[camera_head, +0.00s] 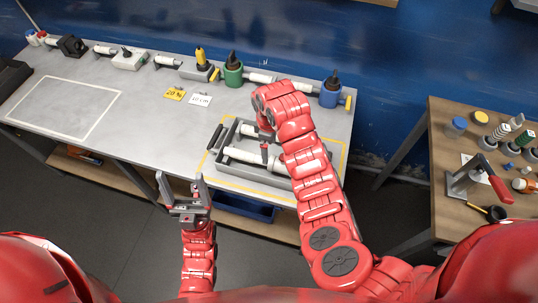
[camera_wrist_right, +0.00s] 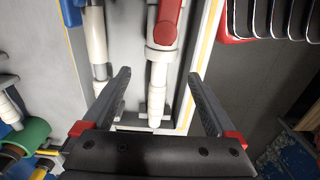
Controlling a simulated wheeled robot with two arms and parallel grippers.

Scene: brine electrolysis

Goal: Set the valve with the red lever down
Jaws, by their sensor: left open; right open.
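The grey tray (camera_head: 218,152) lies on the bench and holds white pipes. In the right wrist view, a red lever (camera_wrist_right: 166,22) sits over a white pipe fitting (camera_wrist_right: 162,57), roughly in line with the pipe. Its exact tilt is hard to tell. My right gripper (camera_wrist_right: 160,74) is open, its fingers on either side of the pipe's line, with the lever beyond the tips. Nothing is between the fingers. In the head view, my right arm covers part of the tray. My left gripper (camera_head: 180,178) is open and empty in front of the bench edge.
A green container (camera_head: 233,75) and a blue container (camera_head: 330,95) stand along the bench's back. Yellow (camera_head: 174,94) and white (camera_head: 200,99) labels lie before them. A side table (camera_head: 450,215) at right carries a red-handled press (camera_head: 485,175). The bench's left part is mostly clear.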

